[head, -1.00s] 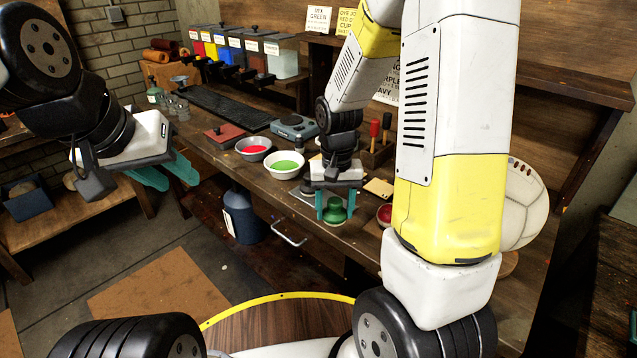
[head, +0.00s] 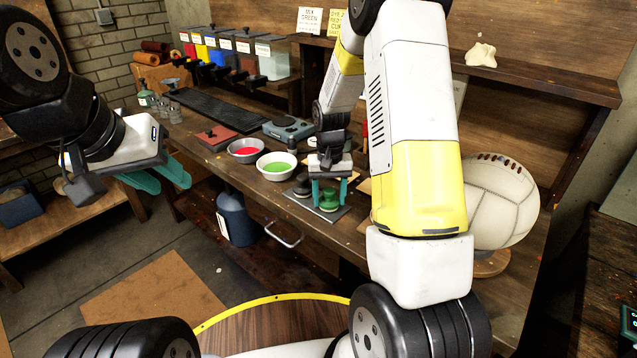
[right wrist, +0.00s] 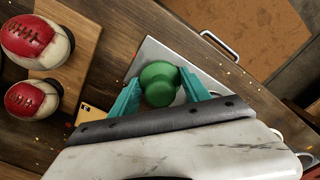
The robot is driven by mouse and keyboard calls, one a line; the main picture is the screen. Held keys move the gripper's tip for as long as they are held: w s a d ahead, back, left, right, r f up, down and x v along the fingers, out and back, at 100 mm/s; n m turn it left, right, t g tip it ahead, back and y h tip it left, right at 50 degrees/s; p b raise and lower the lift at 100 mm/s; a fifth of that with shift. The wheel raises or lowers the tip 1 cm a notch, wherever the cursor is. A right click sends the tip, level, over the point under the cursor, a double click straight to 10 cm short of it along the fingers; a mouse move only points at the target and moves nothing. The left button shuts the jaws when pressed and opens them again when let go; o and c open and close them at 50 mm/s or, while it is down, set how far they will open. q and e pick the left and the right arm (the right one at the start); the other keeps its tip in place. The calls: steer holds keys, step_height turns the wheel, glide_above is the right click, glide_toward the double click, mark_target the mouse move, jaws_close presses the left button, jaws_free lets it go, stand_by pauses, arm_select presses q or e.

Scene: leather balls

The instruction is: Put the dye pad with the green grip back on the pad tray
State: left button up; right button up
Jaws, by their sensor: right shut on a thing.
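The dye pad with the green grip (head: 329,201) is between the teal fingers of my right gripper (head: 329,191), which is shut on it. It is upright over the grey pad tray (head: 338,216); I cannot tell whether its base touches the tray. In the right wrist view the round green grip (right wrist: 159,82) sits between the two fingers, with the tray (right wrist: 151,52) behind it. Another pad with a dark grip (head: 301,188) is on the tray, left of the green one. My left gripper (head: 160,178) is open and empty, away from the bench at left.
A bowl of green dye (head: 277,166) and a bowl of red dye (head: 246,150) stand left of the tray. A large pale ball (head: 502,200) is at right. Red-and-white balls (right wrist: 30,98) lie on a wooden board (right wrist: 85,45) beside the tray.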

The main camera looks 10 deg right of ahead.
mark_target(329, 190)
steer(key=o, duration=1.2)
steer(key=shift+f, duration=0.1)
step_height(329, 190, up, 12)
steer(key=s+a+r+t+y, duration=0.1)
steer(key=s+r+t, duration=0.2)
steer(key=s+r, duration=0.65)
steer(key=s+r+t, duration=0.1)
steer(key=s, duration=0.3)
steer(key=s+a+r+n+t, duration=0.1)
steer(key=s+r, duration=0.1)
steer(key=s, duration=0.3)
steer(key=s+a+r+n+t+y, duration=0.1)
steer(key=s+r, duration=0.1)
steer(key=s, duration=0.2)
steer(key=shift+s+r, duration=0.1)
steer(key=shift+s, duration=0.25)
